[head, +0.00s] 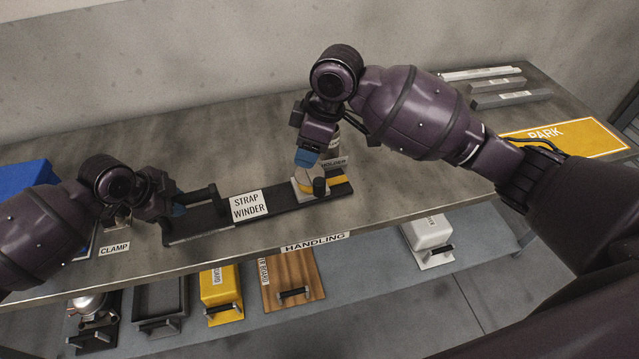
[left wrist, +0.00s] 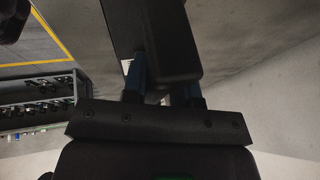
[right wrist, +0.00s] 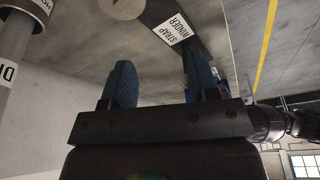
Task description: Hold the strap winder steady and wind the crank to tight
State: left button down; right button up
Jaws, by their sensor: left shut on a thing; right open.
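The strap winder (head: 280,213) is a long black bar with a white label, lying on the grey bench. Its right end carries a pale plate with a yellow part and an upright black knob (head: 319,187), which looks like the crank's. My left gripper (head: 179,207) is shut on the black handle at the winder's left end; the handle (left wrist: 170,40) shows between its blue fingers in the left wrist view. My right gripper (head: 306,158) is open, pointing down just above and behind the crank end. In the right wrist view its fingers (right wrist: 160,80) are apart, with the labelled bar beyond.
A grey holder (head: 333,163) stands close behind the right gripper. A yellow PARK mat (head: 570,136) and grey bars (head: 500,90) lie at the right. A blue object (head: 25,175) is at the far left. A lower shelf (head: 375,270) holds several items.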

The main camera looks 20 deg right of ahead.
aim_at(320, 182)
jog(key=shift+s+d+r+n+g+h, duration=0.4)
jog(key=shift+s+r+n+h, duration=0.2)
jog(key=shift+n+h, duration=0.6)
jog(key=shift+h, duration=0.4)
jog(key=f, duration=1.1)
jog(key=shift+s+d+f, duration=0.15)
jog(key=shift+s+d, duration=0.2)
jog(key=shift+d, duration=0.05)
grip_shut()
